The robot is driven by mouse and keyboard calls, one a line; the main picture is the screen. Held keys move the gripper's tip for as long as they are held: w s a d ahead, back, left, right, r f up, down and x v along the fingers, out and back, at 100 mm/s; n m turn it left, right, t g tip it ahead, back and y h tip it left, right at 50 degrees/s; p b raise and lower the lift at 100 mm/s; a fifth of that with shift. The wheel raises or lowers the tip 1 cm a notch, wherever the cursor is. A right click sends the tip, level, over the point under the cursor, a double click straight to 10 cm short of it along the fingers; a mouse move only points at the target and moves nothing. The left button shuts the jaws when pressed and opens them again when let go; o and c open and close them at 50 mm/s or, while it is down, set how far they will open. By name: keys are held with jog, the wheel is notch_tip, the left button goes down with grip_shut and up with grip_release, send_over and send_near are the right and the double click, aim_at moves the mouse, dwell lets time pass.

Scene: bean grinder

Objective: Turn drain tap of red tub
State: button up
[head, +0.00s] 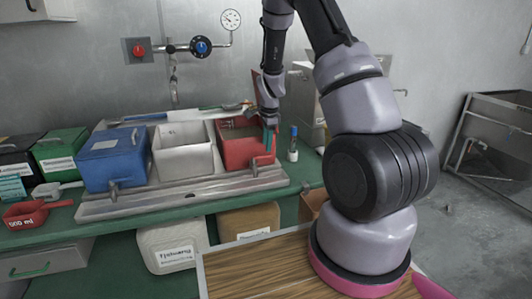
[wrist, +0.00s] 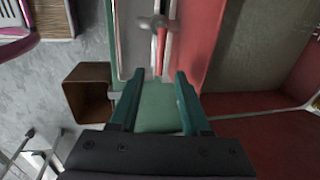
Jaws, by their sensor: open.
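In the wrist view the tub's red wall (wrist: 205,35) runs down the right of centre, and the tap (wrist: 157,24) with a red part shows at the top. My gripper (wrist: 160,76) is open, with two teal fingers apart and nothing between them. The tap lies beyond the fingertips, not touched. In the head view my gripper (head: 268,138) hangs over the right edge of the red tub.
A white tub (head: 183,152) and a blue tub (head: 113,158) stand to the left. A blue-capped bottle (head: 293,143) stands right of the red tub. A red scoop (head: 32,213) lies on the green counter at the left. Brown bins sit below the counter.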

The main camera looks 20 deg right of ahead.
aim_at(264, 157)
jog(key=f, duration=0.2)
jog(key=w+f, duration=0.1)
jog(key=f, duration=0.1)
jog(key=shift+f, duration=0.4)
grip_shut()
dwell(1.1)
